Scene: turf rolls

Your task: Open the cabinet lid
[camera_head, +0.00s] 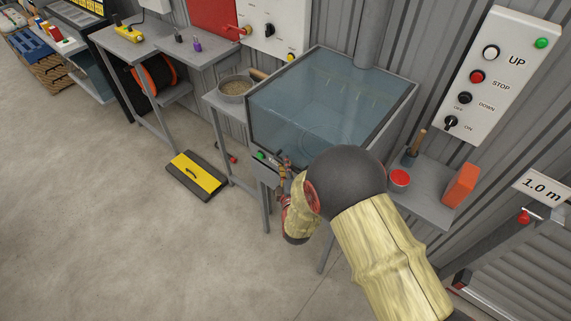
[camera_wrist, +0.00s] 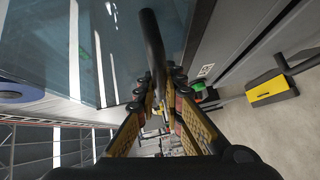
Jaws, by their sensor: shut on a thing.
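The cabinet (camera_head: 330,110) is a grey-framed box with a bluish see-through lid (camera_head: 325,95), and the lid looks down. The glass pane (camera_wrist: 80,40) also fills the upper left of the wrist view. A dark bar handle (camera_wrist: 152,40) runs along the lid's front side in the wrist view. My gripper (camera_wrist: 161,88) has its fingers on both sides of this handle and is shut on it. In the head view my gripper (camera_head: 284,166) is at the cabinet's front edge, and my arm hides part of the front and right side.
A green button (camera_head: 261,155) is on the cabinet front, left of my gripper. A side table with a pan (camera_head: 235,87) stands to the left. A shelf with a red pot (camera_head: 400,178) and an orange block (camera_head: 462,186) is to the right. A yellow-black box (camera_head: 197,174) lies on the floor.

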